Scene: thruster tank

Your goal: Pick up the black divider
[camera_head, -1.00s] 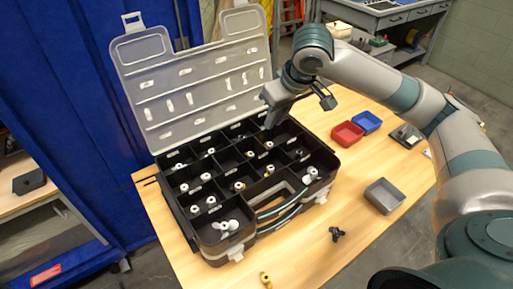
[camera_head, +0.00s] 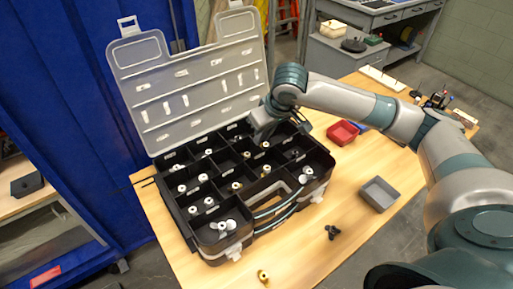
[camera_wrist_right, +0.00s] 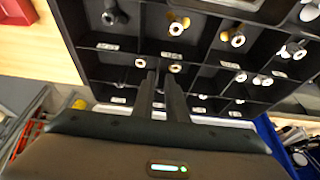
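The black organizer case (camera_head: 205,240) stands open on the wooden table, its clear lid (camera_head: 185,75) tilted up behind. Thin black dividers (camera_wrist_right: 207,32) split it into compartments; I cannot tell which one the task means. My right gripper (camera_head: 262,125) reaches down at the back right part of the case. In the right wrist view its two dark fingers (camera_wrist_right: 160,78) are close together with a narrow gap, over the compartments. I see no divider clearly held between them. The fingertips' contact with the case is hidden in the head view. My left gripper is not in view.
Compartments hold white and brass fittings (camera_head: 237,186). Right of the case are a red bin (camera_head: 342,133), a partly hidden blue bin (camera_head: 361,127) and a grey bin (camera_head: 380,194). A black knob (camera_head: 332,231) and a brass fitting (camera_head: 263,276) lie in front. The table front is mostly clear.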

